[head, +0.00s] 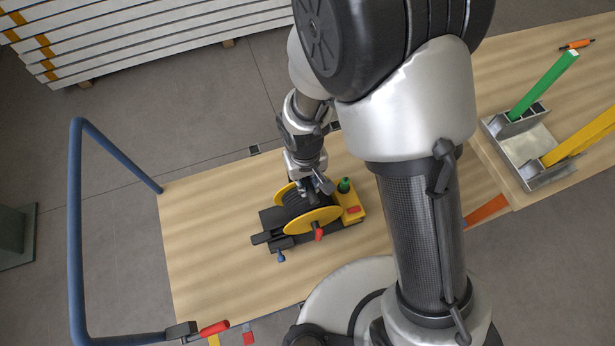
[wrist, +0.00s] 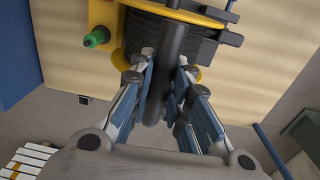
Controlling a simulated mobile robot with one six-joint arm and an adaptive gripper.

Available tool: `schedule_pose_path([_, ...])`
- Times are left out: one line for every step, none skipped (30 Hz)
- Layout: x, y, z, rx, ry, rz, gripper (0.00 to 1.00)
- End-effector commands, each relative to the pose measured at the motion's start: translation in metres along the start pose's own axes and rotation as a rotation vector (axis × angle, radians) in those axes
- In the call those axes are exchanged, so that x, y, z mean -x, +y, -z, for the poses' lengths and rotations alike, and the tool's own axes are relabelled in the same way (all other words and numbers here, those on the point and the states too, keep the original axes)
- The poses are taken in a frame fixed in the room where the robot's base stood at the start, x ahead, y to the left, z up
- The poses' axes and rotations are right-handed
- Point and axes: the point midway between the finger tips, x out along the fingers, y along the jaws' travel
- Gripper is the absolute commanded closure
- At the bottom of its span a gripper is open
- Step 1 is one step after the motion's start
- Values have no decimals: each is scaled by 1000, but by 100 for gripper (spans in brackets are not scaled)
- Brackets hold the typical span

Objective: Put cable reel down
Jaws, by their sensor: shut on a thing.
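The cable reel (head: 311,223) has yellow flanges, dark cable, a black base, a yellow block with a green knob (head: 344,186), and a red handle. In the head view it is over the wooden bench top (head: 205,240), near the middle; I cannot tell whether its base touches the wood. My gripper (head: 310,190) is above it, pointing down. In the wrist view my gripper (wrist: 163,88) is shut on the reel's thick dark bar (wrist: 172,62), with fingers on both sides. Part of the reel is hidden behind the fingers.
A blue tubular frame (head: 75,220) stands left of the bench. A metal bracket (head: 522,150) with green and yellow bars stands at the right. Stacked white boards (head: 150,35) lie at the back left. Bare wood lies left of and in front of the reel.

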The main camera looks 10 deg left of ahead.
Motion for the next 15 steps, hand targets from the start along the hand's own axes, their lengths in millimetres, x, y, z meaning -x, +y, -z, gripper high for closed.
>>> schedule_pose_path([-8, 0, 0, 1, -1, 0, 100])
schedule_pose_path([-13, 0, 0, 1, -1, 0, 100])
schedule_pose_path([-18, 0, 0, 2, -1, -1, 100])
schedule_pose_path([-23, -1, 0, 2, -1, -1, 100])
schedule_pose_path([-27, -1, 0, 2, -1, 0, 100])
schedule_pose_path([-30, -1, 0, 2, 0, 0, 100])
schedule_pose_path([-32, -1, 0, 1, 0, 0, 100])
schedule_pose_path([-33, -1, 0, 1, 1, 0, 100])
schedule_pose_path([-33, -1, 1, 1, 1, 0, 100])
schedule_pose_path([-33, -1, 1, 1, 1, 0, 100])
schedule_pose_path([-32, -1, 1, 0, 2, 0, 100])
schedule_pose_path([-32, -1, 1, 0, 2, 0, 100])
schedule_pose_path([-32, -1, 1, 0, 2, 0, 100])
schedule_pose_path([-32, -1, 1, 0, 2, 0, 100])
schedule_pose_path([-32, -1, 1, 0, 2, 0, 100])
